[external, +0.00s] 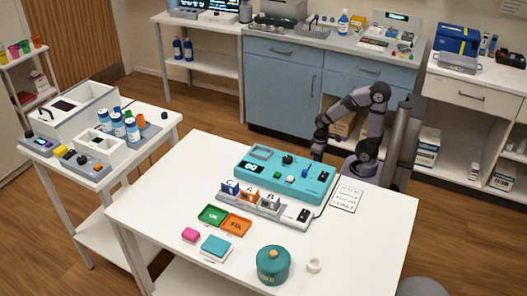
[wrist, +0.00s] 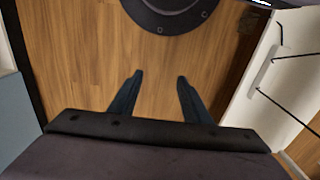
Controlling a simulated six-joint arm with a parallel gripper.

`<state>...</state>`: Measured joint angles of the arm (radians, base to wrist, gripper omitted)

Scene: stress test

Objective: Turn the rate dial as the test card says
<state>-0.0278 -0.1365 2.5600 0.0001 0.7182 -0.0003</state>
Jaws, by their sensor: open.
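A teal device panel (external: 265,172) lies at the back of the white table, with a small screen, black knobs, and blue and green controls on top. A dark knob (external: 287,160) stands on it; I cannot tell which control is the rate dial. A white card with handwriting (external: 347,195), likely the test card, lies right of the panel; its text is too small to read. My gripper (wrist: 156,95) is open and empty in the wrist view, above the wooden floor. In the external view my arm is folded behind the panel, and the fingertips there are hard to make out.
In front of the panel stand a grey rack (external: 262,207) with lettered blocks and a switch, green (external: 212,214) and orange (external: 236,225) trays, pink and teal blocks, a teal canister (external: 273,265) and a white ring (external: 315,265). The table's right front is clear.

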